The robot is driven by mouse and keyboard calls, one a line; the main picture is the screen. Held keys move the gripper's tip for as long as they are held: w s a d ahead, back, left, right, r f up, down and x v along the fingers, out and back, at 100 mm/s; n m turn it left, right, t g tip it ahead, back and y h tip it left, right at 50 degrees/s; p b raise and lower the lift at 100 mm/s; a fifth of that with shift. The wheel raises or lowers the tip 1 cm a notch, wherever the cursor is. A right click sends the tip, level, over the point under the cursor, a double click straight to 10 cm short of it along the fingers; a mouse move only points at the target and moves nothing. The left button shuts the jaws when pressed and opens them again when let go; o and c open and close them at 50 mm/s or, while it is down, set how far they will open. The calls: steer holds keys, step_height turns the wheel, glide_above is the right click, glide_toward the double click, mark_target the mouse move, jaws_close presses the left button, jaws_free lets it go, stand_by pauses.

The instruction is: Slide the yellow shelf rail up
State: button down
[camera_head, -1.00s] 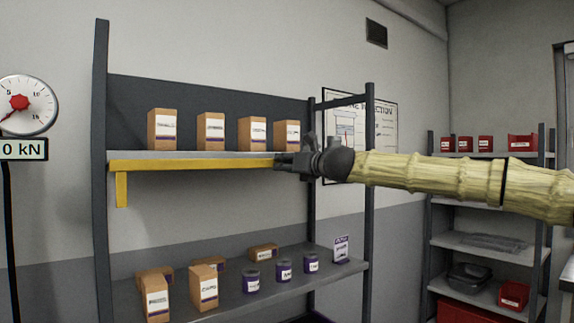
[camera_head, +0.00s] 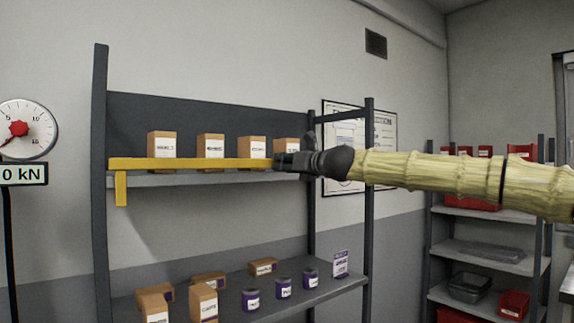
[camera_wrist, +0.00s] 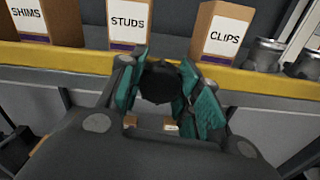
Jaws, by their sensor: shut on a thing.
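The yellow shelf rail (camera_head: 190,163) runs along the front of the upper shelf (camera_head: 200,180). It stands above the shelf's front edge and covers the lower parts of the boxes behind it. A short yellow leg hangs down at its left end. My gripper (camera_head: 284,162) is at the rail's right part and shut on it. In the wrist view the rail (camera_wrist: 75,60) crosses in front of the boxes, and my gripper's teal-padded fingers (camera_wrist: 160,80) reach toward it.
Several cardboard boxes (camera_head: 211,146) stand on the upper shelf behind the rail. The lower shelf (camera_head: 325,287) holds boxes and purple cans. A dark upright (camera_head: 369,200) stands right of my gripper. A dial gauge (camera_head: 28,125) is at the left.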

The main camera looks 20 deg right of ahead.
steer(key=shift+d+r, duration=0.1)
steer(key=shift+r, duration=0.3)
steer(key=c, duration=1.4)
jaws_free()
steer(key=o, duration=0.4)
steer(key=shift+o, duration=0.2)
steer(key=shift+f, duration=0.1)
steer(key=shift+s+f, duration=0.1)
steer(key=v, duration=1.2)
steer(key=shift+d, duration=0.1)
